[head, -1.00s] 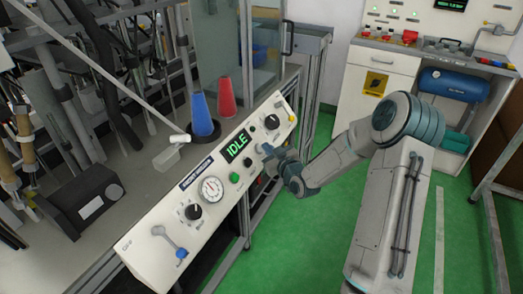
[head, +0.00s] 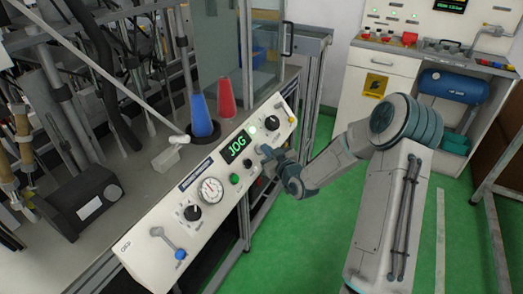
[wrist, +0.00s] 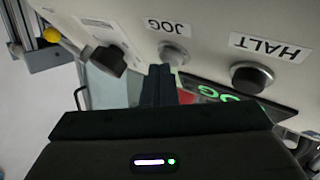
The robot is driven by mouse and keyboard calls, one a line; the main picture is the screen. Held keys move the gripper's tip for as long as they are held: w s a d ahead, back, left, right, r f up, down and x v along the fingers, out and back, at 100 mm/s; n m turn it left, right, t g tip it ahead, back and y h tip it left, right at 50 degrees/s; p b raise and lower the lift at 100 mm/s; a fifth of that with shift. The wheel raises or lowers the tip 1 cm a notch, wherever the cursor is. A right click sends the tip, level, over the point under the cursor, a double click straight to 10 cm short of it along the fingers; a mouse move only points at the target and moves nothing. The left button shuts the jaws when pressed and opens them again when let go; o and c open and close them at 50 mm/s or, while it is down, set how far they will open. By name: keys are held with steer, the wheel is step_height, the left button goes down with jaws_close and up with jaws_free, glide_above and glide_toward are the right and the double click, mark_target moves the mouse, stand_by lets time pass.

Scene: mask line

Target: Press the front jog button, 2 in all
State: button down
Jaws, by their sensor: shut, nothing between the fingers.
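The jog button (wrist: 173,53) is a small grey knob under a "JOG" label on the white control panel, seen upside down in the wrist view. In the head view my gripper hides it. My gripper (wrist: 160,68) is shut and empty, its fingertips right at the jog button; I cannot tell whether they touch. In the head view my gripper (head: 266,153) is at the right part of the panel (head: 150,240). The green display (head: 238,146) reads "JOG".
A dark halt button (wrist: 252,77) sits beside the jog button. The panel also has a green button (head: 235,178), a gauge (head: 211,190), a black knob (head: 193,212) and a lever (head: 165,240). Blue (head: 200,115) and red (head: 227,98) cones stand behind it.

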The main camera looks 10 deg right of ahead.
stand_by(0.6)
steer(key=shift+s+d+r, duration=0.35)
steer(key=shift+d+r, duration=0.05)
steer(key=shift+r, duration=0.1)
steer(key=s+d+r+p, duration=0.1)
steer(key=s+d+r, duration=0.1)
steer(key=d+r, duration=0.1)
steer(key=shift+s+p, duration=0.1)
steer(key=shift+p, duration=0.3)
steer(key=shift+r, duration=0.1)
stand_by(0.7)
